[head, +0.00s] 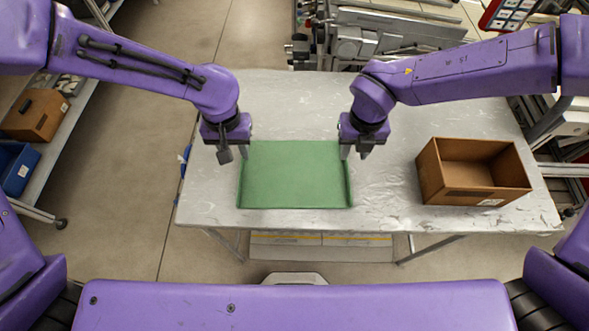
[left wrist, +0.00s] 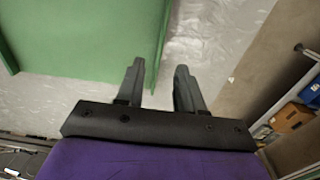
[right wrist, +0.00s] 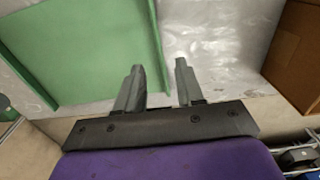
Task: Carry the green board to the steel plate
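The green board (head: 295,175) is a flat tray-like piece with raised left and right edges, lying on the silvery table. My left gripper (head: 233,153) is at its left edge. In the left wrist view the fingers (left wrist: 159,66) stand apart, with the board's edge (left wrist: 163,45) showing between them. My right gripper (head: 354,151) is at the right edge. In the right wrist view its fingers (right wrist: 159,65) stand apart on either side of the board's edge (right wrist: 157,45). Gaps show beside both edges. I cannot make out a separate steel plate.
An open brown box (head: 472,188) stands on the right of the table (head: 390,205). Machine parts (head: 375,40) are behind the table. A shelf at left holds a brown bin (head: 35,114) and a blue bin (head: 16,168). The table's back and front right are clear.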

